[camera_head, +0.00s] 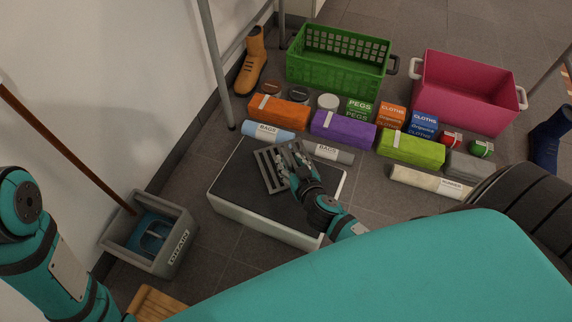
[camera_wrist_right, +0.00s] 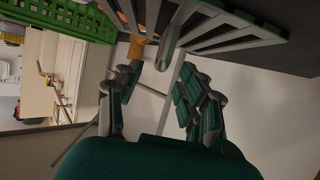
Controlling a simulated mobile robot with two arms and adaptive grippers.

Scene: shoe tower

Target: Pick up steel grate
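The steel grate (camera_head: 269,170) is a grey slatted panel over the dark top of a low light-sided platform (camera_head: 240,208). My right gripper (camera_head: 298,168) is at the grate's right part and covers some of it. In the right wrist view, the grate (camera_wrist_right: 222,26) fills the top, and one bar end reaches toward the space between my right fingers (camera_wrist_right: 158,75). The fingers are apart, with background showing between them. I cannot tell whether either finger touches the grate. My left arm shows at the left edge, but its gripper is out of view.
Bags rolls (camera_head: 268,132), coloured boxes (camera_head: 343,129) and cans line the floor behind the platform. A green crate (camera_head: 337,75) and pink crate (camera_head: 462,95) stand farther back. A grey bucket (camera_head: 170,245) with a wooden pole is at left. A table leg (camera_head: 214,60) stands near the wall.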

